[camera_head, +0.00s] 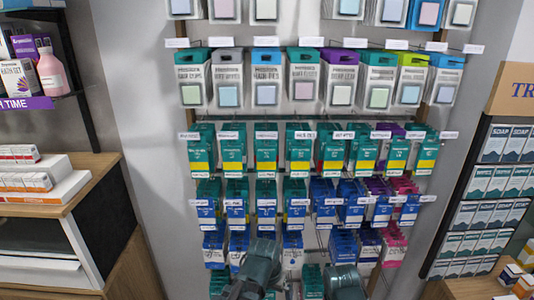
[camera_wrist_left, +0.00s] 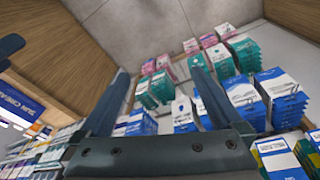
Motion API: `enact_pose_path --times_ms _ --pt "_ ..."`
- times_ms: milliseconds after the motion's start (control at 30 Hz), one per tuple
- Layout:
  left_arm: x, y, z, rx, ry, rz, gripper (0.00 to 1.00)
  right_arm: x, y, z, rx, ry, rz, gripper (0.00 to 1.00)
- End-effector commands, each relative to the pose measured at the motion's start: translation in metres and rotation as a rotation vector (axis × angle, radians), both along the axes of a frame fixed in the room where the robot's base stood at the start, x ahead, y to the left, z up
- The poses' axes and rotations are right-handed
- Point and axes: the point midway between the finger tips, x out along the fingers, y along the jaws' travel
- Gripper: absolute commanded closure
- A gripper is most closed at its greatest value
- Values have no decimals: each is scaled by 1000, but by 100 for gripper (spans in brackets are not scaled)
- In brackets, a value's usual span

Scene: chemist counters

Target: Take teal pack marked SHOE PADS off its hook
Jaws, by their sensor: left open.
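Teal packs hang in several places on the hook wall in the head view. Some are in the bottom row (camera_head: 312,277) between my arms, and others are in the teal and yellow row (camera_head: 232,150) higher up. The print is too small to tell which pack reads SHOE PADS. My left gripper (camera_head: 262,262) is at the bottom centre of the head view, in front of the lower packs. In the left wrist view its fingers (camera_wrist_left: 158,72) are apart with nothing held, and teal packs (camera_wrist_left: 155,88) show beyond them. My right arm (camera_head: 345,282) shows at the bottom edge; its fingertips cannot be made out.
Blue packs (camera_head: 236,207) and pink packs (camera_head: 395,245) hang close around the lower rows, with white price tags in front. A wooden counter (camera_head: 85,180) stands at left. A rack of soap boxes (camera_head: 492,185) stands at right.

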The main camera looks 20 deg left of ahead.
Motion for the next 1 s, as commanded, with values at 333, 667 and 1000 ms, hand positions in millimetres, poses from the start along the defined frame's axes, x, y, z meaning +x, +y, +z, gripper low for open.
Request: enact_pose_path --times_ms 333,667,1000 --pt "96 -55 125 -267 -555 -185 0 0 0 63 1 1 -1 50" --pt "171 -37 257 -219 -1285 -34 0 0 0 62 1 0 -1 50" --pt "170 55 283 92 -1425 351 0 0 0 63 0 0 -1 50"
